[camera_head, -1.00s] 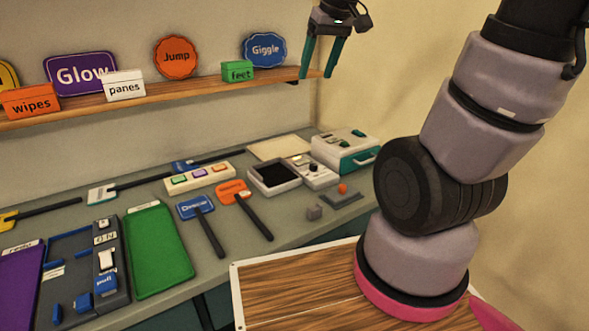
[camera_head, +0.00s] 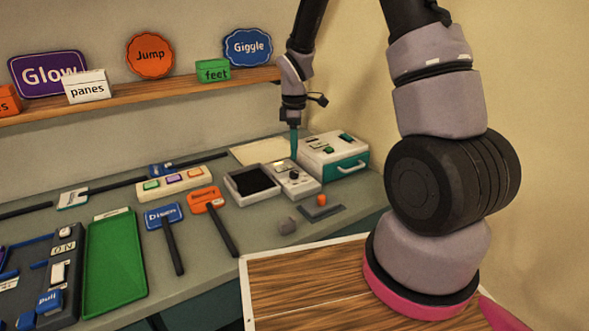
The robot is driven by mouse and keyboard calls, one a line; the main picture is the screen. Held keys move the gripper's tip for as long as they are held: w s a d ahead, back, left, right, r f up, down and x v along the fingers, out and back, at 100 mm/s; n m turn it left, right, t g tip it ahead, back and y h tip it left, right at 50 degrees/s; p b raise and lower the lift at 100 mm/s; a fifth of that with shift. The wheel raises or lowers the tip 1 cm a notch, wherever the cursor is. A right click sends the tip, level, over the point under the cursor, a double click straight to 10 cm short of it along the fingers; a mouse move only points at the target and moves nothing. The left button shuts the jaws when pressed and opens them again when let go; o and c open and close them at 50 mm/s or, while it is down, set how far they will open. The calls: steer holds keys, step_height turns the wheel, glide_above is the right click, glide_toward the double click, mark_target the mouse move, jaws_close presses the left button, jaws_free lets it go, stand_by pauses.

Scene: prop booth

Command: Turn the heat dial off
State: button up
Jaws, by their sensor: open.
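A white control panel (camera_head: 297,186) stands on the counter, joined to or touching the right side of a white-rimmed tray with a black surface (camera_head: 250,182). A small dark dial (camera_head: 294,175) sits on the panel; its pointer is too small to read. A small light-coloured spot shows near the panel's back edge. My gripper (camera_head: 294,154) points down at the back of the panel, with its teal fingers just behind and above the dial. The fingers are seen edge-on and overlap; the jaws are open with nothing visible between them. Whether a fingertip touches the panel cannot be told.
A white and teal box with a handle (camera_head: 334,160) stands close on the right. A three-button strip (camera_head: 174,185) lies left. The shelf (camera_head: 150,98) runs above the counter.

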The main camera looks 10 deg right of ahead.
mark_target(294, 172)
step_height(294, 172, down, 8)
steer(key=shift+c, duration=0.4)
jaws_close()
